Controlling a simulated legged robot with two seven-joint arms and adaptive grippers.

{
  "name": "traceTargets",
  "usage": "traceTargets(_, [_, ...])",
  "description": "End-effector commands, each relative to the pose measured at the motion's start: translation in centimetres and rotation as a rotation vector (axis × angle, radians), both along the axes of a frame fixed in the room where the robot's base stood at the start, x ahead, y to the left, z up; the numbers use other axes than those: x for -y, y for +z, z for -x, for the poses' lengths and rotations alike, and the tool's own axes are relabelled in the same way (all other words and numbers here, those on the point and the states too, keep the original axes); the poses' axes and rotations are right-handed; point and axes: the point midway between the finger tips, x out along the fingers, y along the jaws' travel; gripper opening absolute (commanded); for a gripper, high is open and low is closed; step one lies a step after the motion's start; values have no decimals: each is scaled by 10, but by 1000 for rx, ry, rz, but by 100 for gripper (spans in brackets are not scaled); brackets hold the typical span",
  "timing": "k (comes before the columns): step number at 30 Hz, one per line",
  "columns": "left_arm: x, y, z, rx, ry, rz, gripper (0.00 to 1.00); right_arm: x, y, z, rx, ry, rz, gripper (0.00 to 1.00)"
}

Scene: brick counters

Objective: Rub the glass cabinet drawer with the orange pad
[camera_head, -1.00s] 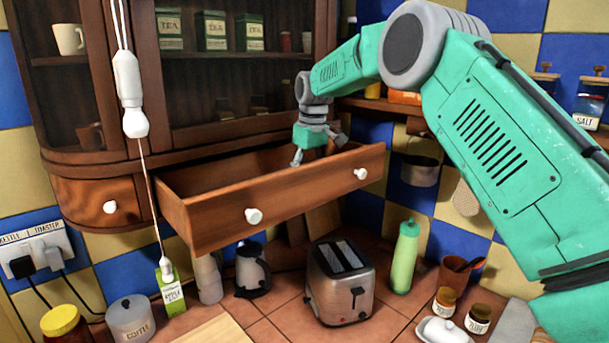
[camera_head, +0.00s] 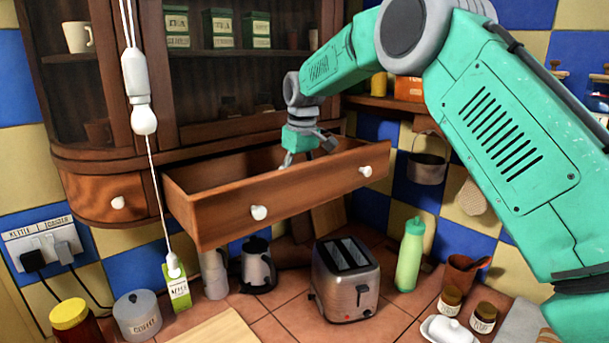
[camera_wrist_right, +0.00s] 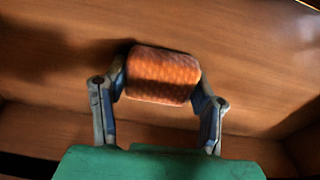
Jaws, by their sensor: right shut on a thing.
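The wooden drawer (camera_head: 225,213) of the glass cabinet (camera_head: 205,80) is pulled out, with two white knobs on its front. My right gripper (camera_head: 305,160) reaches down into the open drawer, near its right half. In the right wrist view, the right gripper (camera_wrist_right: 160,88) is shut on the orange pad (camera_wrist_right: 162,75), a textured block between its two fingers. The pad is close to the drawer's wooden inside; I cannot tell whether it touches. In the head view the pad is hidden inside the drawer. My left gripper is not in view.
A white pull cord (camera_head: 142,100) hangs in front of the cabinet, left of the open drawer. Below the drawer, a toaster (camera_head: 346,281), a kettle (camera_head: 257,266) and a green bottle (camera_head: 410,255) stand on the tiled counter. A small pot (camera_head: 428,168) hangs at the right.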

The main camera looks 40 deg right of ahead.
Motion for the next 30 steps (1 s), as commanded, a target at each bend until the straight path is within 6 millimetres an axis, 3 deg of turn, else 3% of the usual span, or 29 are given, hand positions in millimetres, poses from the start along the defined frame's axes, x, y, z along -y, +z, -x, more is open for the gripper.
traceTargets(6, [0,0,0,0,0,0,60,-19,-5,4,-11,3,-6,15])
traceTargets(14, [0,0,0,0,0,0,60,-29,-4,4,-9,3,-6,15])
traceTargets(24, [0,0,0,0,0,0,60,-60,-2,6,-11,4,-3,15])
traceTargets(30, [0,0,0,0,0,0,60,-65,-1,7,-9,1,-4,15])
